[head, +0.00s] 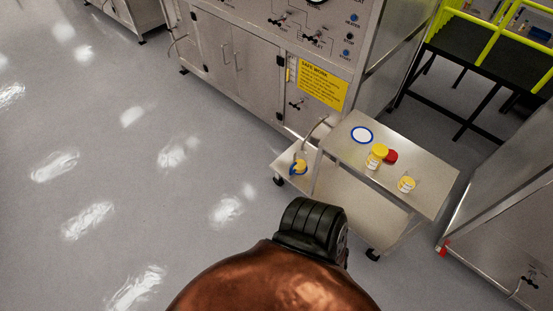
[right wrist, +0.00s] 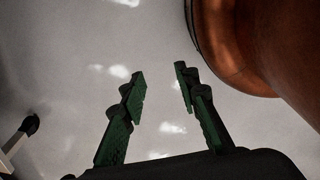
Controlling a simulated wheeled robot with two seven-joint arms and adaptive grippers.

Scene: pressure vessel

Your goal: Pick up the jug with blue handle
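A small jug with a blue handle and yellow on its body (head: 299,167) stands on the lower shelf of a metal cart (head: 355,205), at the shelf's left end in the head view. A thin grey tube or hose rises just behind it. My right gripper (right wrist: 160,72) shows only in the right wrist view. Its two green fingers are spread apart with nothing between them, over bare floor. The jug is not in that view. My left gripper is in neither view.
The cart's top (head: 425,170) holds a blue-rimmed white disc (head: 361,134), a yellow-lidded jar (head: 375,158), a red item (head: 391,156) and a yellow-labelled container (head: 407,184). A metal cabinet (head: 225,60) stands behind, another cabinet (head: 500,240) right. Floor at left is clear.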

